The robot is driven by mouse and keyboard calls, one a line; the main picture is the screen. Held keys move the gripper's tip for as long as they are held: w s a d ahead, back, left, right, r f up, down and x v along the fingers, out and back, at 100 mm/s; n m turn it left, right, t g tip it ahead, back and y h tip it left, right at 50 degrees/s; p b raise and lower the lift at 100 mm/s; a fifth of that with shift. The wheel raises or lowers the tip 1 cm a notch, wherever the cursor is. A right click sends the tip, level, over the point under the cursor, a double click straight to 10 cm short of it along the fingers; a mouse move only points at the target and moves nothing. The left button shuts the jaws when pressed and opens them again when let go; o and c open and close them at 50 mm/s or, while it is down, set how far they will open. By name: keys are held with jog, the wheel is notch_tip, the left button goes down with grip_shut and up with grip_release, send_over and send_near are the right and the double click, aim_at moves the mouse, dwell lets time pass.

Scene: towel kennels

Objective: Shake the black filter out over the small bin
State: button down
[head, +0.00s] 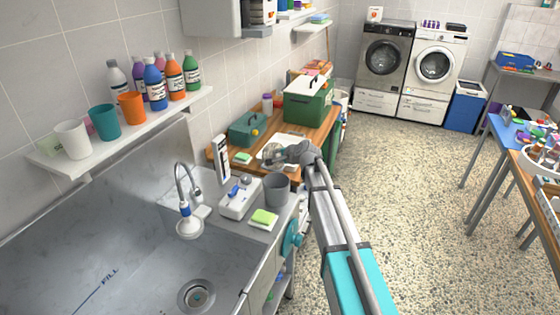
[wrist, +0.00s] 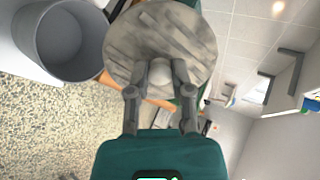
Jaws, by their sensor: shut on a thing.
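My gripper (head: 291,153) is shut on a round disc, the filter (wrist: 160,35). In the wrist view its face looks grey and streaky, as if covered with lint; little black shows. My two fingers (wrist: 160,75) grip a pale knob or stub at its near edge. In the head view the filter (head: 271,155) is small and partly hidden by my gripper. The small bin (head: 277,189) is grey, open and upright on the counter end. It shows empty at the left of the wrist view (wrist: 65,40), beside the filter. In the head view the filter appears beyond the bin.
A white box with blue parts (head: 240,197) and a green-yellow sponge (head: 264,217) stand close to the bin. The tap (head: 186,205) and sink are to the left. A wooden table (head: 320,135) behind holds green boxes (head: 308,103). Open floor lies right.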

aim_at(278, 163)
jog(key=shift+s+f+t+y+b, duration=0.15)
jog(key=shift+f+t+y+b, duration=0.5)
jog(key=shift+b, duration=0.7)
jog(key=t+b, duration=0.1)
jog(key=b, duration=0.1)
jog(key=t+y+b, duration=0.1)
jog(key=b, duration=0.2)
jog(key=shift+f, duration=0.35)
jog(key=t+y+b, duration=0.1)
jog(key=b, duration=0.2)
jog(key=f+t+y+b, duration=0.1)
jog(key=t+b, duration=0.1)
jog(key=b, duration=0.1)
jog(key=w+t+y+b, duration=0.1)
jog(key=b, duration=0.3)
jog(key=shift+a+f+y, duration=0.25)
jog(key=shift+f+y, duration=0.05)
jog(key=shift+y, duration=0.05)
jog(key=shift+t+b, duration=0.45)
jog(key=shift+b, duration=0.15)
jog(key=shift+y, duration=0.3)
jog(key=shift+r, duration=0.1)
notch_tip(278, 163, up, 3)
jog(key=p, duration=0.2)
jog(key=shift+p, duration=0.35)
